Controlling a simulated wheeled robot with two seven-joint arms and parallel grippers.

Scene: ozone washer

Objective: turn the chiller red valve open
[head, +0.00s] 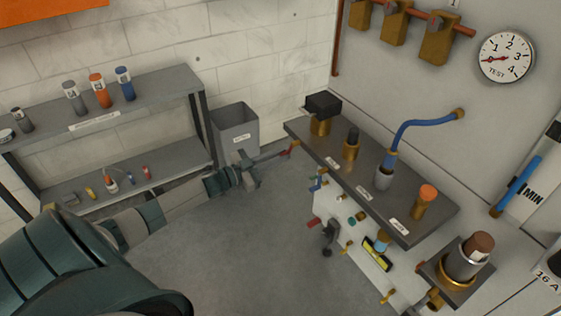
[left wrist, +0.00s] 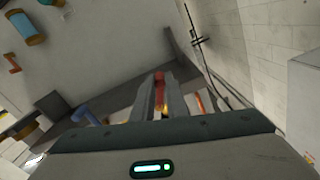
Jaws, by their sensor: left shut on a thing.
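The red valve handle (head: 293,147) shows as a small red piece at the far left end of the dark grey shelf. My left arm reaches across from the left, and my left gripper (head: 284,152) meets the handle there. In the left wrist view the red handle (left wrist: 160,90) stands between the two grey fingers of my left gripper (left wrist: 162,98), which are shut on it. The valve body is mostly hidden by the shelf and the fingers. I cannot tell the valve's angle. My right gripper is in neither view.
The dark shelf (head: 377,204) holds several brass fittings and a blue hose (head: 405,130). A white panel (head: 335,207) with small valves, including a blue handle (head: 318,182), is below. A grey bin (head: 236,128) stands behind my left gripper. A bottle rack (head: 150,105) is at left.

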